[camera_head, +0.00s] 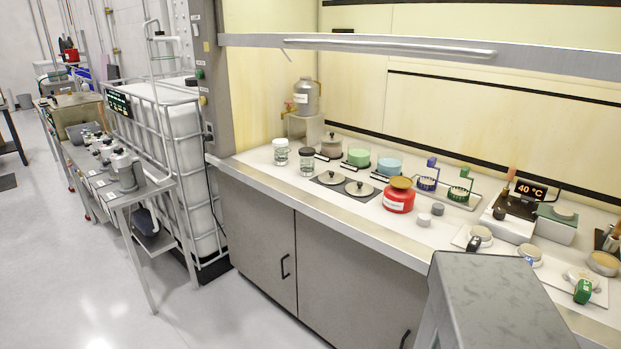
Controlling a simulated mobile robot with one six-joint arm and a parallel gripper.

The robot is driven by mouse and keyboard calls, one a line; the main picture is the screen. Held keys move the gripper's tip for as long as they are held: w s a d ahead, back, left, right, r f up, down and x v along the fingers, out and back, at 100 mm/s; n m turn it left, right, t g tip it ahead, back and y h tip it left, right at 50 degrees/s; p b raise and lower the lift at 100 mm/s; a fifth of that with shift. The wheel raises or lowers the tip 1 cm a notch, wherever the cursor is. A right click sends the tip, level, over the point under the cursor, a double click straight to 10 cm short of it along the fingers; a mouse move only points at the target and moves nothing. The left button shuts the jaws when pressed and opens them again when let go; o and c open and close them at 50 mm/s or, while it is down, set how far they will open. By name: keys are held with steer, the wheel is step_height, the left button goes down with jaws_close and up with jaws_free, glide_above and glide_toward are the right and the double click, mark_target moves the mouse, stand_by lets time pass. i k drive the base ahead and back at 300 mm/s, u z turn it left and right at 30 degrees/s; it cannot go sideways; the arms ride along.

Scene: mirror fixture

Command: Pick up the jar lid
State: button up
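A red container (398,202) with a brown top (401,183) stands further right. I cannot tell which is the task's jar lid. My gripper is not in view.
Green (358,157) and light blue (389,167) pots stand behind the plates. Grey cylinders (424,219), a 40 °C device (529,190) and round pieces on white trays (478,236) crowd the right. A grey block (500,310) fills the lower right. A rail (360,42) crosses above. Floor at left is clear.

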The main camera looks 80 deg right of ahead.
mark_target(332, 177)
steer(key=i, duration=2)
steer(key=u, duration=0.5)
steer(key=k, duration=0.2)
steer(key=z, duration=3.35)
